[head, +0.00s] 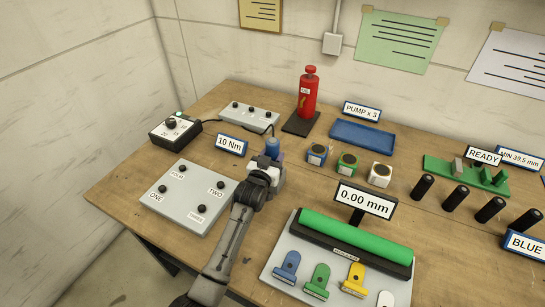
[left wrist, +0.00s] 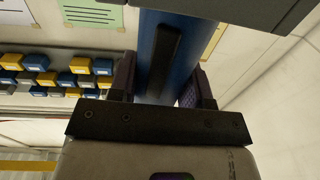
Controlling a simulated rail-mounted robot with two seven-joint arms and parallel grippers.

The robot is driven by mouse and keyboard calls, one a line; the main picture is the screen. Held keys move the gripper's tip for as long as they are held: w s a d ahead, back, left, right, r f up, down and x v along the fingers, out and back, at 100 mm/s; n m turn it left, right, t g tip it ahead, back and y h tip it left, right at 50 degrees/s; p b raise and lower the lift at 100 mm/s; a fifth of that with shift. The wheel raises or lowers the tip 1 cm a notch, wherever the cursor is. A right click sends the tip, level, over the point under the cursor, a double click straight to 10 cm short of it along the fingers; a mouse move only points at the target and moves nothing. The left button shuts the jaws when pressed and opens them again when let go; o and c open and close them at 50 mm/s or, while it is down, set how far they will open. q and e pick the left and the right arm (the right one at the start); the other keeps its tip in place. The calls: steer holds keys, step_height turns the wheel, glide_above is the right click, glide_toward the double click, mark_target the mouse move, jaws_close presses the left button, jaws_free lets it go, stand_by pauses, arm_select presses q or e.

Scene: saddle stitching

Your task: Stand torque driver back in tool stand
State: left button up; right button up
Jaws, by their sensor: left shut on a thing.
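The torque driver (head: 272,147) is a blue upright cylinder with a dark cable at its top. My left gripper (head: 265,167) is shut on it, beside the 10 Nm sign. In the left wrist view the driver's blue body (left wrist: 152,50), with a black strip along it, stands between the two fingers of my left gripper (left wrist: 160,88). The driver's lower end is hidden behind my gripper and wrist in the head view. I cannot make out the tool stand or tell whether the driver touches it. My right gripper is not in view.
The 10 Nm sign (head: 231,145) and a grey panel with black knobs (head: 187,197) lie left of my gripper. A grey box (head: 249,116) and a red oil bottle (head: 308,95) stand behind. Small pots (head: 316,154) and a green roller (head: 355,236) are to the right.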

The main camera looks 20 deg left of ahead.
arm_select(q)
steer(key=shift+r, duration=0.15)
steer(key=o, duration=1)
steer(key=shift+f, duration=0.2)
